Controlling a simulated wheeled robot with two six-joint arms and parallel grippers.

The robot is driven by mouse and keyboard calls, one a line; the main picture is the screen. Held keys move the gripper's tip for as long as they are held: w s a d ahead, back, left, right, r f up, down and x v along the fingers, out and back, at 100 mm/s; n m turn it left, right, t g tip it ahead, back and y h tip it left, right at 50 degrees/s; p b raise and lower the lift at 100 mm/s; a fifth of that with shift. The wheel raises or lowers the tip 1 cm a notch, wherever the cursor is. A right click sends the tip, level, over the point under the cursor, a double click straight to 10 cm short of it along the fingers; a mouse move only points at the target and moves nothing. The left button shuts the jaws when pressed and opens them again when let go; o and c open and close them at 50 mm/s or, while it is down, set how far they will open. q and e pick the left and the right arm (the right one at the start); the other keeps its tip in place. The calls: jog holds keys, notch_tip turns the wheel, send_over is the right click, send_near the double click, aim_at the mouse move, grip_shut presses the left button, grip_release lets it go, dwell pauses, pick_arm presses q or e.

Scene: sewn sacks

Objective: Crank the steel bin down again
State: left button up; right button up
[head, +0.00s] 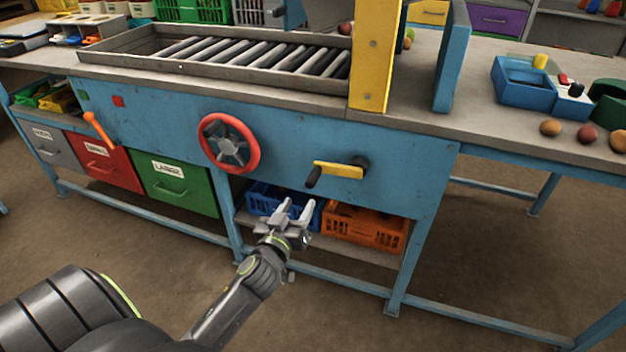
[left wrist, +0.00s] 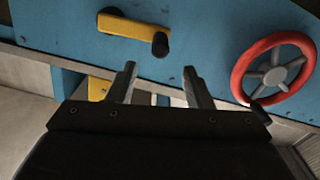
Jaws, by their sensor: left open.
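A yellow crank arm (head: 338,170) is mounted on the blue front panel of the bench. Its black handle (head: 313,177) is at the left end, and its hub is at the right. The crank also shows at the upper left of the left wrist view (left wrist: 133,27). My left gripper (head: 296,208) is open and empty, below and a little left of the handle, apart from it. Its two fingers (left wrist: 160,86) point toward the panel in the left wrist view. A grey metal piece (head: 292,14) shows at the top edge; I cannot tell whether it is the steel bin. My right gripper is out of view.
A red handwheel (head: 203,136) is left of the crank, with an orange lever (head: 99,131) further left. A blue crate (head: 262,199) and an orange crate (head: 362,229) sit on the shelf below. A roller tray (head: 120,50) is on the bench top. The floor in front is clear.

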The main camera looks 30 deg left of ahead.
aim_at(309, 186)
pick_arm(q)
jog(key=x, duration=1)
jog(key=shift+w, duration=0.35)
grip_shut()
